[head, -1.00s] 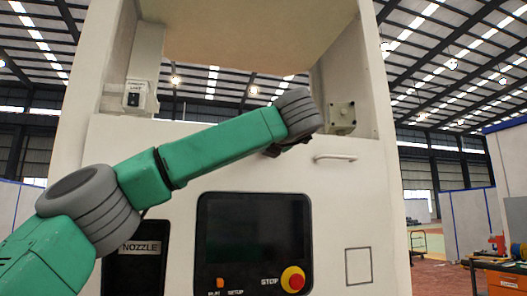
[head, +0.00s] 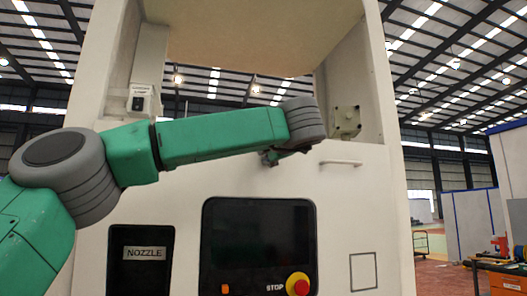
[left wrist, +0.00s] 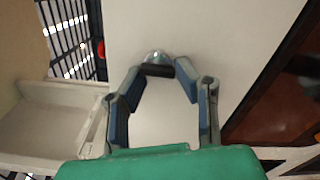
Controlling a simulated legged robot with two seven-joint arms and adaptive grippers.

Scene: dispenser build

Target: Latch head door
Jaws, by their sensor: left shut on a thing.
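The white dispenser front (head: 345,205) fills the middle of the head view, with an open bay above it. I cannot tell the head door's edges or whether it is closed. My left gripper (head: 270,158) shows only in part in the head view, below my wrist, near the panel's upper edge. In the left wrist view, its fingertips (left wrist: 160,72) are shut on a dark latch piece (left wrist: 157,71) beside a shiny round metal part (left wrist: 156,57) on the white surface. The latch is hidden in the head view. My right gripper is out of view.
A bar handle (head: 341,163) is right of my wrist. Below are a dark screen (head: 258,240), a red STOP button (head: 298,284) and a NOZZLE opening (head: 141,270). A switch box (head: 138,102) and a grey box (head: 347,118) stand in the bay.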

